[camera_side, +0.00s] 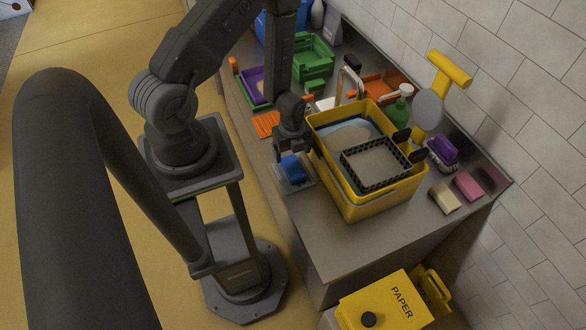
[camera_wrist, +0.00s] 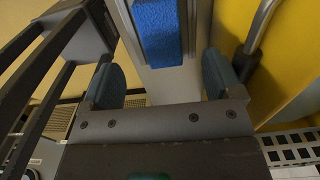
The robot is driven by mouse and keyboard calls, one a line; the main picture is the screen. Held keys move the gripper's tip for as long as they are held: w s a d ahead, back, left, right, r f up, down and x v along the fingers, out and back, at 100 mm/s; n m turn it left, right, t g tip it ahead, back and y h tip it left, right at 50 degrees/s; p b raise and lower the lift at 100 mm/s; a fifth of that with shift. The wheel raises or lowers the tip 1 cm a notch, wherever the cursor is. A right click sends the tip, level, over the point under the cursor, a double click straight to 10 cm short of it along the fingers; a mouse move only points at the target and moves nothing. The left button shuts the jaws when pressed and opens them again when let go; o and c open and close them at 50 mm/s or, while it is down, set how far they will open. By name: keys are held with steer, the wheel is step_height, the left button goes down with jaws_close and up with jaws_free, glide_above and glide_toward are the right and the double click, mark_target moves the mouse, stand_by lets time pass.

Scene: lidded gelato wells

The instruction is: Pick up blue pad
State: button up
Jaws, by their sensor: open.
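The blue pad (camera_side: 292,168) rests on a pale grey holder (camera_side: 281,186) on the counter, left of the yellow basin. In the wrist view the pad (camera_wrist: 158,30) shows at the top, lying lengthwise between the lines of my two fingers. My gripper (camera_side: 289,156) is just above the pad in the side view, pointing down. In the wrist view my gripper (camera_wrist: 160,84) has its two fingers apart with nothing between them. Whether the fingertips touch the pad cannot be told.
The yellow basin (camera_side: 345,203) stands close to the right of my gripper, with a black-and-white basket (camera_side: 376,146) in it. An orange mat (camera_side: 265,124), green crates (camera_side: 313,56), a purple brush (camera_side: 442,150) and a pink block (camera_side: 468,186) lie around. The front counter (camera_side: 335,245) is clear.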

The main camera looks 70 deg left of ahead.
mark_target(293, 166)
steer(key=shift+d+f, duration=0.2)
steer(key=shift+f, duration=1.65)
steer(key=shift+d+f, duration=0.15)
steer(key=shift+f, duration=1.65)
steer(key=c, duration=1)
steer(key=shift+r, duration=0.1)
